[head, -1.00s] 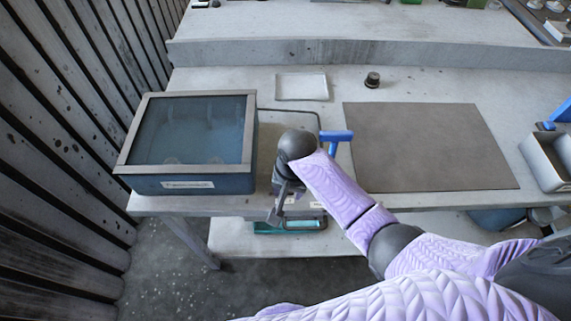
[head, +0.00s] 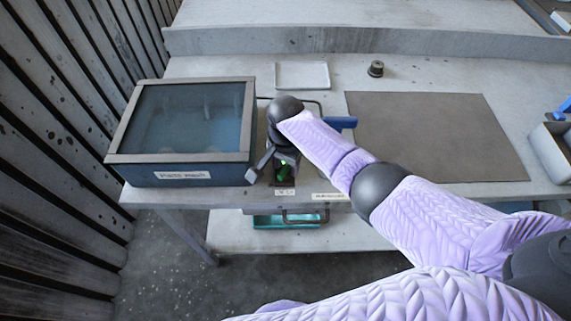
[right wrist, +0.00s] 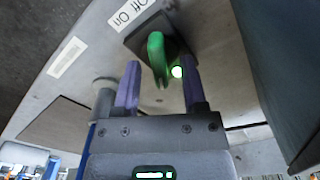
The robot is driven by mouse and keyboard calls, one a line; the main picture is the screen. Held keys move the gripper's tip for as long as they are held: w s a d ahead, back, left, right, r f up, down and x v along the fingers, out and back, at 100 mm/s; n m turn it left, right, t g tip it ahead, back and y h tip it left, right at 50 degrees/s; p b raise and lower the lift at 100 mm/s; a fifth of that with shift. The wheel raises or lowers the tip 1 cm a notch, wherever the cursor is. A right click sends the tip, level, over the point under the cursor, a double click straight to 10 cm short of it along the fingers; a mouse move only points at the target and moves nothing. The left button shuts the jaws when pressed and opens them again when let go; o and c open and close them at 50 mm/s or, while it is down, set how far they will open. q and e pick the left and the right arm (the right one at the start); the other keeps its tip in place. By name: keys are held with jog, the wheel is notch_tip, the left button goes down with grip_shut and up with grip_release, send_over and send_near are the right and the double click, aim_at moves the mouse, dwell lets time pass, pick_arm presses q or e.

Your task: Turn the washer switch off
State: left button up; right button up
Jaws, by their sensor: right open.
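The parts washer (head: 180,172), a blue box with a glass lid and a label, stands at the left of the bench. Its switch (head: 283,168) shows a green glow at the bench's front edge, just right of the washer. In the right wrist view the green switch lever (right wrist: 156,55) stands on a dark base beside a bright lamp and an "Off On" label (right wrist: 131,14). My right gripper (right wrist: 160,78) is open, with its purple fingers on either side of the lever. No grip on the lever shows. In the head view my wrist partly hides the switch. My left gripper is out of view.
A flat dark mat (head: 440,135) covers the bench to the right. A white tray (head: 302,75) and a small dark knob-like part (head: 376,68) lie behind. A blue-handled thing (head: 342,123) is beside my forearm. A teal tray (head: 285,221) sits below.

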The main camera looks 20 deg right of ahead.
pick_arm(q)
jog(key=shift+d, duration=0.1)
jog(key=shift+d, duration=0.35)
pick_arm(e)
grip_shut()
